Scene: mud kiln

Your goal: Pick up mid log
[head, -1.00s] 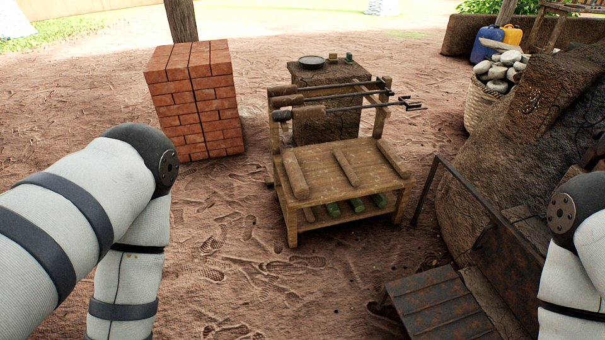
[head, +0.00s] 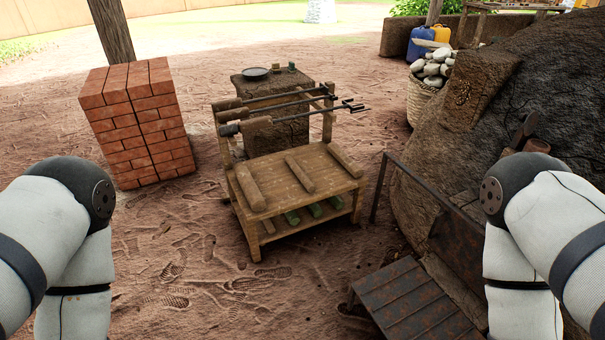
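Three logs lie apart on the top of a wooden work table in the head view. The mid log (head: 300,174) is the thin one between the thicker left log (head: 251,187) and the right log (head: 343,160). It lies slanted on the table top (head: 284,195). Both of my arms show only their upper parts, at the left and right edges. Neither gripper is in the picture, and no hand is near the logs.
Long metal tools (head: 290,112) rest across the table's rear frame. A brick stack (head: 138,125) stands to the left. A mud kiln (head: 450,150) and a rusty metal step (head: 405,300) are on the right. Bare ground (head: 190,260) lies in front of the table.

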